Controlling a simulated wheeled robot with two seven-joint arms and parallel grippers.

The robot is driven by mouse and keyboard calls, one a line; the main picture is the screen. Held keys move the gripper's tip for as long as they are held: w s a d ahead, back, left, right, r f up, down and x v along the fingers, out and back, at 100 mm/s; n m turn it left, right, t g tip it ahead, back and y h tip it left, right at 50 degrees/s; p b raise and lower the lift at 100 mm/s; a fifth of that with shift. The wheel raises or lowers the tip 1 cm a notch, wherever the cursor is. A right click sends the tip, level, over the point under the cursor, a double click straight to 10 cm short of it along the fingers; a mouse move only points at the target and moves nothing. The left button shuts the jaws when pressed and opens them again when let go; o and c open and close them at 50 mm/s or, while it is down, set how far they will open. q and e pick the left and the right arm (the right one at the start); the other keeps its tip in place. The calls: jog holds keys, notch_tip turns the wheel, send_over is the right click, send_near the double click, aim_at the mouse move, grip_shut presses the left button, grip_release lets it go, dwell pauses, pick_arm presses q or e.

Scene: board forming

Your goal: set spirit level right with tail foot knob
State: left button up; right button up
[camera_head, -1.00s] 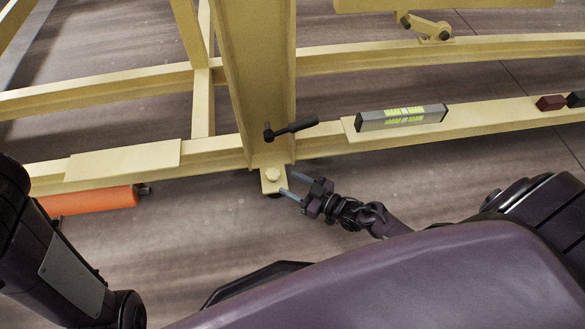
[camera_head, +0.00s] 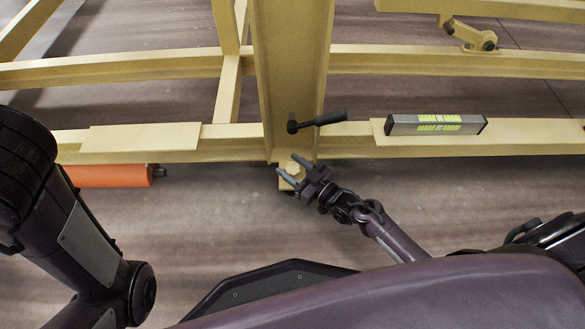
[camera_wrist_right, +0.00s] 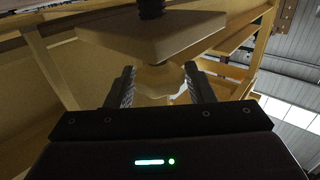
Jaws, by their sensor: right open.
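The tail foot knob (camera_head: 290,169) is a pale yellow faceted knob at the foot of the upright post. In the right wrist view the knob (camera_wrist_right: 160,80) sits under a square plate, between my fingers. My right gripper (camera_head: 294,166) is open, with one finger on each side of the knob; I cannot tell whether they touch it. The spirit level (camera_head: 436,125) is a grey bar with yellow-green vials, lying on a plate on the lower beam, right of the post. My left gripper is out of view.
A black-handled lever (camera_head: 318,121) sticks out from the post just above the knob. An orange roller (camera_head: 108,175) hangs under the beam at left. The yellow lower beam (camera_head: 235,140) runs across behind my gripper. The floor in front is clear.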

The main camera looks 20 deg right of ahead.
jog(key=c, duration=0.7)
jog(key=shift+n+g+y+b, duration=0.3)
jog(key=shift+n+y, duration=0.1)
jog(key=shift+y, duration=0.2)
jog(key=shift+n+g+y, duration=0.4)
jog(key=shift+y, duration=0.1)
jog(key=o, duration=0.7)
jog(key=shift+s, duration=0.1)
